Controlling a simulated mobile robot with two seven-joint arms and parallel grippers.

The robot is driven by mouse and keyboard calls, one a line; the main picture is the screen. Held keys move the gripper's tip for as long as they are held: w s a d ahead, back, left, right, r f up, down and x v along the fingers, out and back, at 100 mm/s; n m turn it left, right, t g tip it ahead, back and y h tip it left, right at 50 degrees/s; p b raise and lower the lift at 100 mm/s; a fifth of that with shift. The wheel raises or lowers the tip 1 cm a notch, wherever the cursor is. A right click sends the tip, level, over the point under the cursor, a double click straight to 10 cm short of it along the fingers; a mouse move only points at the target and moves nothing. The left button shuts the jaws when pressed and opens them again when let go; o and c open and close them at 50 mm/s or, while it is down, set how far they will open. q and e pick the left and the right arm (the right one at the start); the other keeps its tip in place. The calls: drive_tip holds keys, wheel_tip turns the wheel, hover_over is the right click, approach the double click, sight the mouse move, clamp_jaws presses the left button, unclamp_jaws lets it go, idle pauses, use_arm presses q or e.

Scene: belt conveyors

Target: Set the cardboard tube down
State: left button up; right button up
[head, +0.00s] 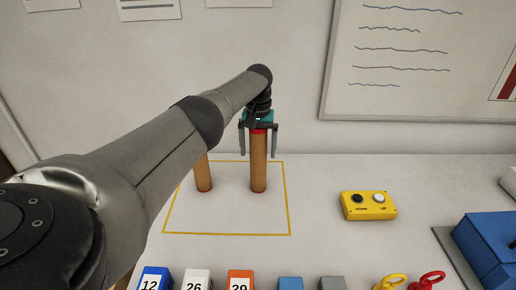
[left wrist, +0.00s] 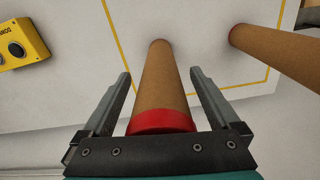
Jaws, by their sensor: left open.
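A cardboard tube (head: 258,165) with a red top end stands upright inside the yellow outlined rectangle (head: 226,235). My left gripper (head: 258,155) is open around its upper part, with one finger on each side. In the left wrist view the tube (left wrist: 162,85) runs between the two fingers (left wrist: 162,80), with gaps visible on both sides. A second cardboard tube (head: 203,175) stands to the left in the same rectangle, its top hidden behind my left arm. It also shows in the left wrist view (left wrist: 275,50). My right gripper is not in view.
A yellow box with two buttons (head: 368,206) lies to the right of the rectangle. Numbered blocks (head: 197,279), other small blocks, and yellow (head: 390,282) and red ring-topped items line the front edge. A blue box (head: 485,245) stands at right. The rectangle's front part is clear.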

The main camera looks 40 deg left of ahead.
use_arm(q)
drive_tip(key=shift+r, duration=0.55)
wheel_tip(320, 180, up, 11)
drive_tip(key=shift+r+p, duration=0.15)
drive_tip(key=shift+p, duration=0.8)
